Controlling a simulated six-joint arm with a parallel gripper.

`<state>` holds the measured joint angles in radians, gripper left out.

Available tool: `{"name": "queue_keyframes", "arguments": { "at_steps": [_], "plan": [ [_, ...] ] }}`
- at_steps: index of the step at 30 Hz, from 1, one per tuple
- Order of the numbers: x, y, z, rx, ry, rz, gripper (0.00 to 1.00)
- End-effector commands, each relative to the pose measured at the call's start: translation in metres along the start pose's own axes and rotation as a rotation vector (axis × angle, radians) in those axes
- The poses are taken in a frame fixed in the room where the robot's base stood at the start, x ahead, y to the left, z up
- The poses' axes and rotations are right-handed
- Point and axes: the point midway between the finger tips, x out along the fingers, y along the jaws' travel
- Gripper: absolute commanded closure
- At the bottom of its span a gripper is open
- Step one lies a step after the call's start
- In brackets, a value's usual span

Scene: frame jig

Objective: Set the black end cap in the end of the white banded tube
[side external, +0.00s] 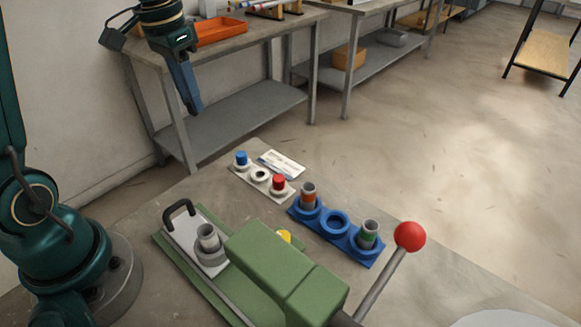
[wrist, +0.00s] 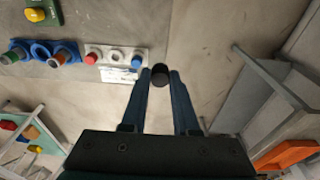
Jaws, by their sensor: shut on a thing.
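My gripper (wrist: 160,78) is shut on the black end cap (wrist: 160,74), which sits between the fingertips in the wrist view. In the side view my gripper (side external: 192,108) hangs high at the upper left, well away from the fixture, and the cap cannot be made out there. A grey tube (side external: 208,235) stands upright in a collar on the fixture's pale plate (side external: 187,228), its upper end open. It appears to be the white banded tube, though its band is hard to tell.
A blue rack (side external: 335,224) holds an orange-banded tube (side external: 308,193) and a green-banded tube (side external: 368,233); its middle socket is empty. A white holder (side external: 250,180) has blue and red caps and an empty middle seat. A green block (side external: 270,255) and red-knobbed lever (side external: 410,236) stand beside the tube.

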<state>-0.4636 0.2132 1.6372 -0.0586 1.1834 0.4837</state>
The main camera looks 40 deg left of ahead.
Motion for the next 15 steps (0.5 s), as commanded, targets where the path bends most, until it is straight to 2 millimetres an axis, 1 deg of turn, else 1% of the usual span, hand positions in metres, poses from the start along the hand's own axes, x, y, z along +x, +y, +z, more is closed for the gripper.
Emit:
{"name": "queue_keyframes", "arguments": {
  "at_steps": [11, 15],
  "plan": [
    [-0.0012, 0.0001, -0.0002, -0.015, 0.000, -0.002, 1.00],
    [0.0031, 0.0042, 0.0076, -0.046, -0.001, -0.005, 1.00]
  ]
}}
